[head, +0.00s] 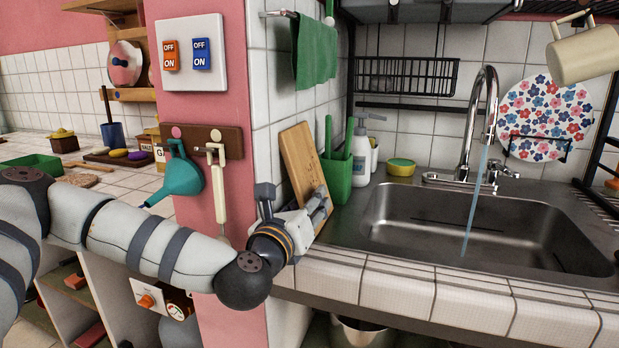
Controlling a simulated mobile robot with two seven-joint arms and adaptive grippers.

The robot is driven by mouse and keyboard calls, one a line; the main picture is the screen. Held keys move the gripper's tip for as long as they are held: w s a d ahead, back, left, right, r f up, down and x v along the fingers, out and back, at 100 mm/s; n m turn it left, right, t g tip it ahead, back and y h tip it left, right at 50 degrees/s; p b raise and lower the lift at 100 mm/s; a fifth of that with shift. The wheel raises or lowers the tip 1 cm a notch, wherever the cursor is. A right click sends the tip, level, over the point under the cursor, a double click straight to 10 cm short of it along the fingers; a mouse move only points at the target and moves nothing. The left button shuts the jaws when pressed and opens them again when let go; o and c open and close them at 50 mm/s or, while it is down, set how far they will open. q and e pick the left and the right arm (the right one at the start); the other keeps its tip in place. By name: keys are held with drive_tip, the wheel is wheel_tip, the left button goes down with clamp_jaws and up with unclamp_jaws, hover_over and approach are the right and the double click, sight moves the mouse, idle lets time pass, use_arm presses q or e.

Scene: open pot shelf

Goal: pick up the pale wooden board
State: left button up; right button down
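The pale wooden board (303,163) leans upright and tilted against the white tiled wall, at the left end of the sink counter. My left gripper (318,207) is at the board's lower part, and its fingers overlap the board's lower right edge in the picture. The gripper and wrist hide the board's bottom. I cannot tell whether the fingers touch the board or how far apart they are. My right gripper is not in view.
A green holder (336,176) stands close right of the board, with a soap bottle (360,155) behind. The sink (490,228) has running water. A green towel (314,52) hangs above the board. A pink wall post (222,130) with hanging tools stands left.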

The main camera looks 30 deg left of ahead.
use_arm(q)
drive_tip(key=shift+w, duration=0.3)
clamp_jaws()
